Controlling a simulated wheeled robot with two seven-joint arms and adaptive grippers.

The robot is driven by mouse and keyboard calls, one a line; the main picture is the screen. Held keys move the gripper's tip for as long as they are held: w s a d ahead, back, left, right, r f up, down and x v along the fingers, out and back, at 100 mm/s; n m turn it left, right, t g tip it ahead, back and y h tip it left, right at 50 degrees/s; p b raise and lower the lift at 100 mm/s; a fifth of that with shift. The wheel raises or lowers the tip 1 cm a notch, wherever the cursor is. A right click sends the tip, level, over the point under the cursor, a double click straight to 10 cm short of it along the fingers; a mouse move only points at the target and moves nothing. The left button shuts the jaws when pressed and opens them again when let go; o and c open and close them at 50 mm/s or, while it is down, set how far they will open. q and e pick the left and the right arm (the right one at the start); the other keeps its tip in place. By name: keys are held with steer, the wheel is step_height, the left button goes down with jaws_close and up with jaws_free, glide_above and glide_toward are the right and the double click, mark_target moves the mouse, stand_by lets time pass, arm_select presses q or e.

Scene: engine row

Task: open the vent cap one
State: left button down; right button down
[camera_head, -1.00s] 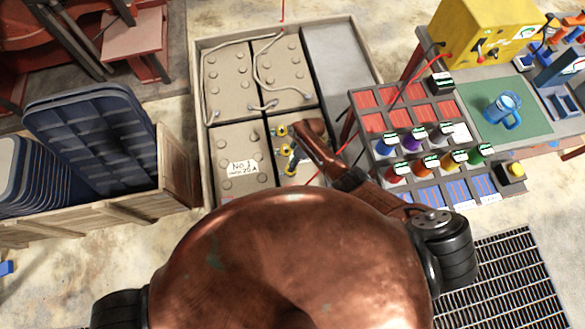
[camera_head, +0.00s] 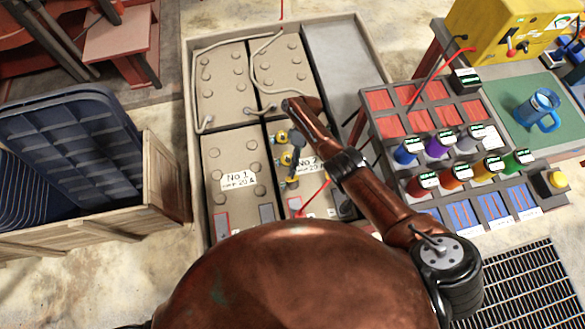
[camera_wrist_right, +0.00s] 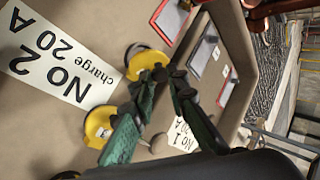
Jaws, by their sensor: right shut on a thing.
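Yellow vent caps sit on the tan No 2 battery (camera_head: 310,200). The near cap (camera_head: 292,183) shows in the wrist view (camera_wrist_right: 147,60) at the fingertips. Another cap (camera_head: 281,136) is farther back and shows in the wrist view (camera_wrist_right: 98,125) beside the left finger. My right gripper (camera_head: 292,168) reaches down from the arm's end onto the battery top. In the wrist view its green fingers (camera_wrist_right: 163,76) are closed at the near cap's edge. Fingers and cap overlap, so the exact grip is partly hidden. My left gripper is out of view.
The No 1 battery (camera_head: 230,205) stands to the left, with more cabled batteries (camera_head: 225,80) behind, all in a walled tray (camera_head: 189,120). A bench with red and blue bins and coloured jars (camera_head: 438,146) stands right. A crate (camera_head: 165,195) of dark blue trays is left.

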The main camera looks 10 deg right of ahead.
steer(key=shift+s+f, duration=0.1)
stand_by(0.3)
steer(key=c, duration=1.8)
jaws_free()
steer(key=shift+c, duration=0.2)
